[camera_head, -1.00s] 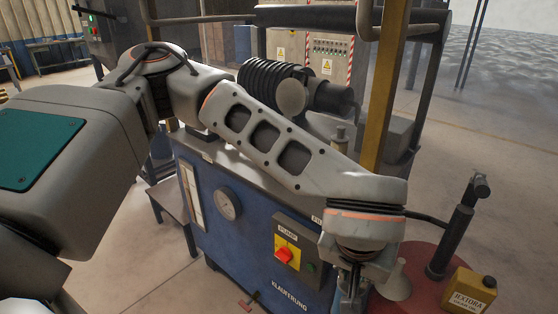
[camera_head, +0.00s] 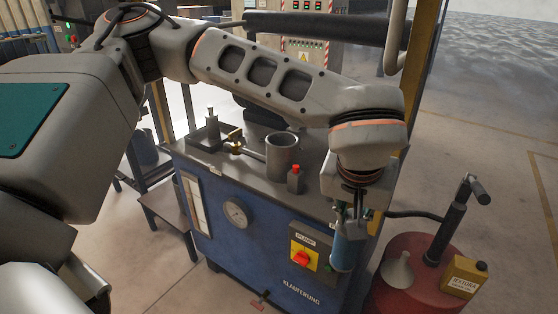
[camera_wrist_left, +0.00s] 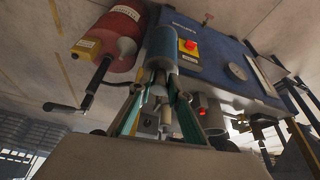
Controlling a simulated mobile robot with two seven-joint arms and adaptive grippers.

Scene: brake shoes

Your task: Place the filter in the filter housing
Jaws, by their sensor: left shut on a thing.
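The filter (camera_head: 342,252) is a blue cylinder with a light lower end. My left gripper (camera_head: 350,222) is shut on it and holds it upright in front of the blue machine's right front side. In the left wrist view the filter (camera_wrist_left: 161,48) extends beyond the fingers of my left gripper (camera_wrist_left: 158,88). An open-topped grey cylinder (camera_head: 282,158), which looks like the filter housing, stands on the machine top, left of and behind the gripper. It is apart from the filter. My right gripper is not in view.
The blue machine (camera_head: 210,225) has a gauge (camera_head: 237,212) and a red-yellow pump switch (camera_head: 302,257). A small red-capped part (camera_head: 294,180) stands beside the grey cylinder. At right are a red drum (camera_head: 405,285), a funnel (camera_head: 398,268) and a yellow can (camera_head: 463,277).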

